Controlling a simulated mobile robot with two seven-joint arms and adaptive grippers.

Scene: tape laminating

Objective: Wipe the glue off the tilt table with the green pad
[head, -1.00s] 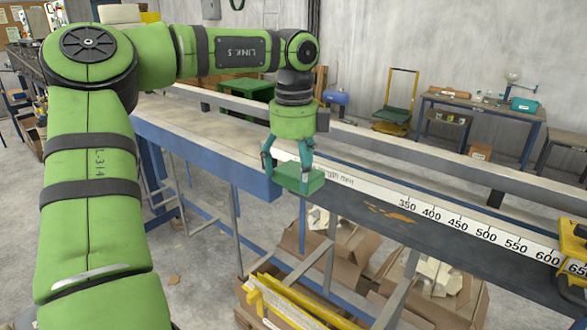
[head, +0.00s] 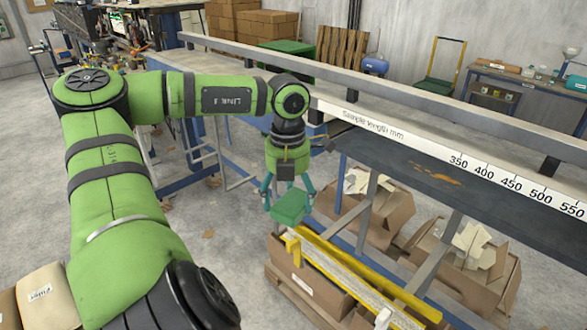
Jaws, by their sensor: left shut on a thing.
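My left gripper (head: 287,192) is shut on the green pad (head: 291,207). It holds the pad in the air, to the left of and in front of the tilt table's dark surface (head: 385,157), apart from it. An orange-brown smear of glue (head: 438,176) lies on that dark surface, just below the white scale strip (head: 400,137) marked "Sample length mm". The smear is to the right of the pad and clear of it. My right gripper is not in view.
More boxes of scraps (head: 465,250) stand under the table. A long grey rail (head: 400,95) runs behind the scale. The floor left of the table (head: 225,215) is partly clear.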

